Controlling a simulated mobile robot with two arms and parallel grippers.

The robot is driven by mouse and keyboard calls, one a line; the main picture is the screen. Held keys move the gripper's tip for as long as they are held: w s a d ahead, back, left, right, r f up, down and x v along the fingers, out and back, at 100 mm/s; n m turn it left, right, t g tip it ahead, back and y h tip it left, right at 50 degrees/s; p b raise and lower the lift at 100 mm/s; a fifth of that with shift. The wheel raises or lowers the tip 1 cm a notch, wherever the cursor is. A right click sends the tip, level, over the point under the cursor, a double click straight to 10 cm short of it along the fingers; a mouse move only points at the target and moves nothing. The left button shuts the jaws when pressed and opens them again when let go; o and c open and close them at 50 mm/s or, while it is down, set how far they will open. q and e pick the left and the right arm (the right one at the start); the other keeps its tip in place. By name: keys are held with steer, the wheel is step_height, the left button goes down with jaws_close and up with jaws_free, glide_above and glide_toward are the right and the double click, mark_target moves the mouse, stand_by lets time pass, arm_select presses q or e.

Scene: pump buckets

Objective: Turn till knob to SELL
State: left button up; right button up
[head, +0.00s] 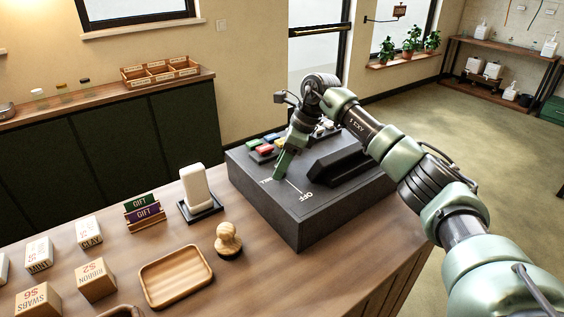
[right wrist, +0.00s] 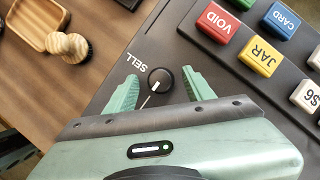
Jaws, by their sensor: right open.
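The dark till (head: 315,215) stands on the wooden counter. In the right wrist view its round black knob (right wrist: 161,80) sits on the panel beside the printed SELL label (right wrist: 137,66). A short white mark on the knob points to the lower left, roughly along a white line on the panel and not straight at SELL. My right gripper (head: 282,166) is down at the till top. In the right wrist view its green fingers (right wrist: 161,88) are open, one on each side of the knob, with gaps visible. In the head view the gripper hides the knob; OFF (head: 307,196) is readable there.
Coloured keys (right wrist: 256,55) lie beside the knob, close to the right finger. On the counter are a wooden stamp (head: 228,238), a wooden tray (head: 176,276), a white card reader (head: 195,187), gift cards (head: 144,212) and several labelled boxes (head: 96,280).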

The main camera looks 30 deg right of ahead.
jaws_close()
steer(key=shift+m, duration=0.4)
steer(key=m+t+h, duration=0.1)
steer(key=m, duration=0.2)
steer(key=shift+s+a+m, duration=0.1)
steer(key=shift+m, duration=0.3)
steer(key=m+h+b, duration=0.1)
steer(key=m, duration=0.2)
steer(key=shift+a+m+t+h, duration=0.1)
steer(key=shift+m+t+h, duration=0.2)
steer(key=shift+t+h, duration=0.1)
steer(key=m+h+b, duration=0.1)
steer(key=m, duration=0.1)
steer(key=m+h+b, duration=0.1)
steer(key=m, duration=0.2)
steer(key=shift+a+m, duration=0.15)
steer(key=shift+m, duration=0.15)
steer(key=m, duration=0.2)
steer(key=m+h+b, duration=0.1)
steer(key=m, duration=0.1)
steer(key=shift+a+g+h, duration=0.1)
steer(key=shift+g+h, duration=0.2)
steer(key=shift+g, duration=0.1)
jaws_free()
